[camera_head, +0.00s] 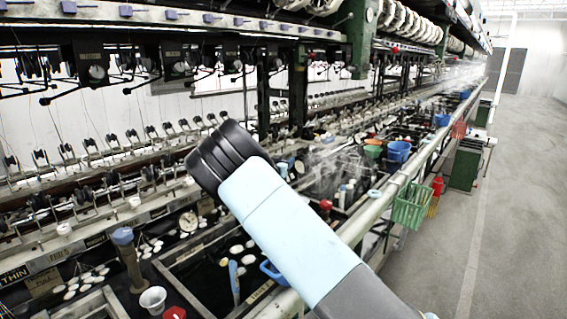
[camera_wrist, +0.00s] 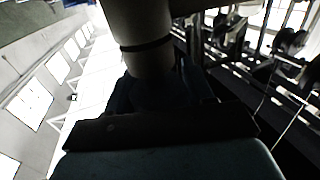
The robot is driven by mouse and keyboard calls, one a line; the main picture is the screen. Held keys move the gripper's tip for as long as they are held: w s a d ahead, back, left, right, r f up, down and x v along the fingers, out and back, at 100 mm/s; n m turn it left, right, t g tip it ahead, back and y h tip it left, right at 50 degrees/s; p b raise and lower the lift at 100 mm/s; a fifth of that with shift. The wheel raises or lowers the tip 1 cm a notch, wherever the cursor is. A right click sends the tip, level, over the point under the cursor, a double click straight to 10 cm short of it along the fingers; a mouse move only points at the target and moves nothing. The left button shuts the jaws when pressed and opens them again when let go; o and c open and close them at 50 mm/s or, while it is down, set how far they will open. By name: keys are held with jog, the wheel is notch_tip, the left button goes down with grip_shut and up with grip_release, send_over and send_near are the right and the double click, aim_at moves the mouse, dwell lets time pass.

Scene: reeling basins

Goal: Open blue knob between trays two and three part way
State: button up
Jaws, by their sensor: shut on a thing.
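A blue knob (camera_head: 122,236) tops an upright brownish post at the lower left of the head view, between dark water trays. A second blue handle (camera_head: 233,270) stands upright in the tray to its right. My gripper (camera_wrist: 163,92) shows as a dark shape in the wrist view, shut on a grey cylindrical post (camera_wrist: 145,60) with a dark band. No blue shows on that post, and I cannot tell which knob it belongs to. In the head view my light-blue arm crosses the middle, and my gripper's fingers do not show there.
A white cup (camera_head: 152,299) and a red knob (camera_head: 174,313) sit at the lower left. A green basket (camera_head: 411,206) hangs on the long pale rail. Rows of reeling guides stand behind the basins. The grey floor (camera_head: 520,200) at right is clear.

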jog(key=shift+a+n+y, duration=0.15)
jog(key=shift+n+y, duration=0.25)
jog(key=shift+y, duration=0.2)
jog(key=shift+a+n+t+y, duration=0.15)
jog(key=shift+n+t+y, duration=0.15)
jog(key=shift+n+y, duration=1)
jog(key=shift+a+n+t+y, duration=0.1)
jog(key=shift+n+t+y, duration=0.4)
jog(key=shift+y, duration=1.4)
jog(key=shift+a+n+g+y, duration=0.15)
jog(key=shift+n+g+y, duration=0.1)
jog(key=shift+n+y, duration=0.6)
jog(key=shift+a+n+g+y, duration=0.1)
jog(key=shift+n+g+y, duration=0.15)
jog(key=shift+n+y, duration=0.6)
jog(key=shift+y, duration=0.3)
jog(key=o, duration=1)
jog(key=shift+c, duration=0.2)
jog(key=shift+s, duration=0.1)
jog(key=v, duration=1.3)
jog(key=shift+s, duration=0.2)
